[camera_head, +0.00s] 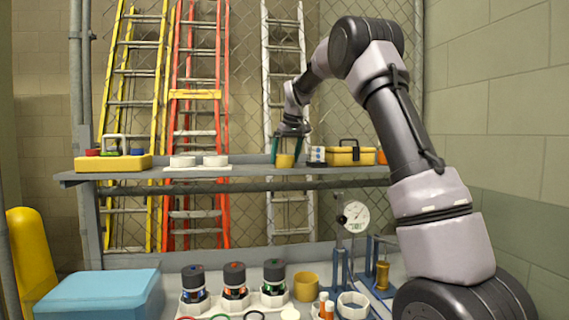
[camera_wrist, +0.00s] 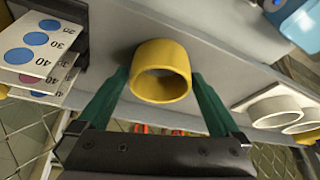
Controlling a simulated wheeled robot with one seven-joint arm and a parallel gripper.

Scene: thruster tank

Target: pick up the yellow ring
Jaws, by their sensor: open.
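A yellow ring (camera_head: 285,161) sits on the raised shelf. In the wrist view the same ring (camera_wrist: 161,57) shows its opening toward the camera, between and slightly beyond my fingertips. My gripper (camera_head: 286,148) reaches down at the shelf with its two green fingers spread around the ring. In the wrist view my gripper (camera_wrist: 160,78) is open, with one finger on each side of the ring. I cannot tell whether either finger touches it. A second yellow ring-like piece (camera_head: 306,288) stands on the lower table.
On the shelf (camera_head: 245,184), white rings (camera_head: 215,160) stand left of my gripper, and a stack of numbered cards (camera_wrist: 38,45) and a yellow toolbox (camera_head: 350,156) stand close on the right. Ladders lean behind. The lower table holds dark-capped thrusters (camera_head: 235,280) and a dial gauge (camera_head: 355,216).

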